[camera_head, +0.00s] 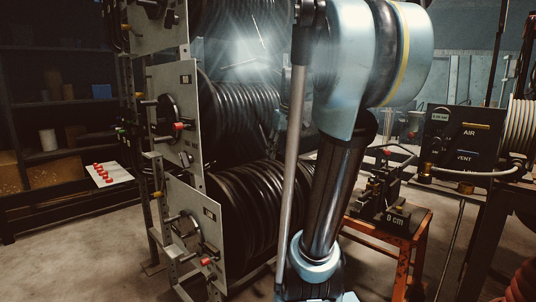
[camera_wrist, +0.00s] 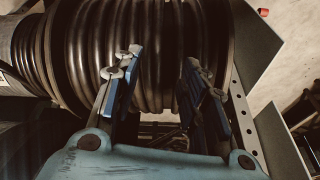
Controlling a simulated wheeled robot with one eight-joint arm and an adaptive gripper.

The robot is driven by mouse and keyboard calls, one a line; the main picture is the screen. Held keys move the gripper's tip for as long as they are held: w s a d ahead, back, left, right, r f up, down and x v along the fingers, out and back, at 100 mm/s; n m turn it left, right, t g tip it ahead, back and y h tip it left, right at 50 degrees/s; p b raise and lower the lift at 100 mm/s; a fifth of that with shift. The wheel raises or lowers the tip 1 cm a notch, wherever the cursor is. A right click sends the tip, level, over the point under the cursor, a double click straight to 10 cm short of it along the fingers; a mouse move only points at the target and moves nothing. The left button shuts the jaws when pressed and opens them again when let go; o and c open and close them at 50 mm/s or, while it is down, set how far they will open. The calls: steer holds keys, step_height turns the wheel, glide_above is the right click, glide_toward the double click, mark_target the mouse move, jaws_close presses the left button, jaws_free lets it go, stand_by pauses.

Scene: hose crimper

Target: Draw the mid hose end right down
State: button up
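Black hose is wound on the mid reel (camera_head: 240,115), behind a grey side plate (camera_head: 172,105) in the head view. I cannot make out a separate mid hose end in either view. In the wrist view my gripper (camera_wrist: 162,72) has its two blue fingers wide apart, with nothing seen held between them. Ribbed black hose coils (camera_wrist: 158,40) fill the view just beyond the fingertips; I cannot tell which reel they belong to or whether the fingers touch them. In the head view my arm hides the gripper and part of the reels.
A lower reel (camera_head: 255,205) of black hose sits below the mid one. An orange stand (camera_head: 415,250) carries a small machine, and a black AIR/VENT panel (camera_head: 462,138) is at the right. Dark shelves (camera_head: 60,105) stand at the left. Bare floor (camera_head: 85,255) lies at the front left.

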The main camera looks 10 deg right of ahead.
steer(key=w+d+r+n+y, duration=0.1)
steer(key=w+d+r, duration=0.1)
steer(key=w+r, duration=0.45)
steer(key=w+d+r+n, duration=0.1)
steer(key=w+r+n, duration=0.15)
steer(key=w, duration=0.65)
steer(key=shift+m+t, duration=0.3)
steer(key=shift+m, duration=0.15)
steer(key=x, duration=1.6)
steer(key=shift+w+f, duration=0.25)
steer(key=shift+w, duration=0.05)
jaws_close()
